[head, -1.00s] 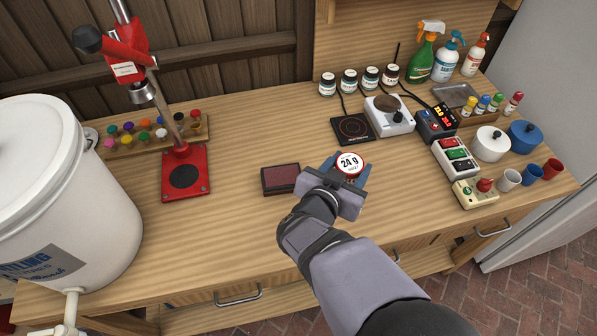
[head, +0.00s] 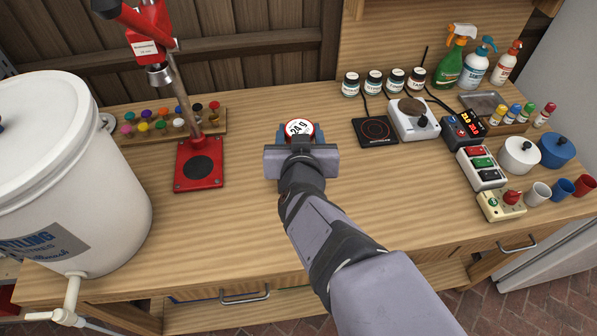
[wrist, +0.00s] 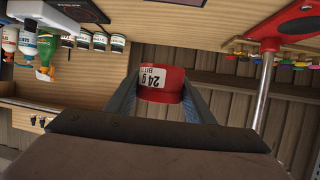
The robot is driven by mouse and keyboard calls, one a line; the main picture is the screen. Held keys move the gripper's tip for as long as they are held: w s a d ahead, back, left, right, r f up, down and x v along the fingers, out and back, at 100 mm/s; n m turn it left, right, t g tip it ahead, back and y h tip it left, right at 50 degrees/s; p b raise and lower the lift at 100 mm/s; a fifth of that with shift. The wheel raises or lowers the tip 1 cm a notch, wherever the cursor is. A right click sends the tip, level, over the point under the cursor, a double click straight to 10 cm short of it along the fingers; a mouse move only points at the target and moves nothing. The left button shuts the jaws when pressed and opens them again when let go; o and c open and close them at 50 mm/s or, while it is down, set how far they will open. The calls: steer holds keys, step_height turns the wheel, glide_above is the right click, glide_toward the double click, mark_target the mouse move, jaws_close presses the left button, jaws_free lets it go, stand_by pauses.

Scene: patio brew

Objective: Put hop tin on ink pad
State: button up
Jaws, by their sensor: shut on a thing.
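The hop tin (head: 299,127) is a round red tin with a white "24 g" label. My gripper (head: 298,133) is shut on it above the bench, its fingers on either side. In the wrist view the tin (wrist: 162,85) sits between the fingertips (wrist: 160,92), its label upside down in the picture. The ink pad does not show in the head view now; my gripper and wrist cover the area left of the hotplate where it lay. I cannot tell how high the tin is above the bench.
A red press (head: 199,165) stands left of my gripper, with a rack of coloured-topped vials (head: 150,124) behind it. A large white bucket (head: 70,170) fills the left. The front bench is clear.

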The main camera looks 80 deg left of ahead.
steer(key=shift+s+f, duration=0.15)
steer(key=shift+f, duration=0.25)
steer(key=shift+f+b, duration=0.35)
steer(key=shift+f, duration=4.4)
steer(key=shift+f, duration=0.15)
steer(key=o, duration=1.1)
steer(key=shift+c, duration=0.2)
steer(key=shift+r, duration=0.25)
steer(key=shift+s+d+r, duration=0.1)
steer(key=shift+d, duration=0.55)
steer(key=b+v, duration=0.2)
steer(key=v, duration=0.8)
steer(key=shift+d, duration=0.3)
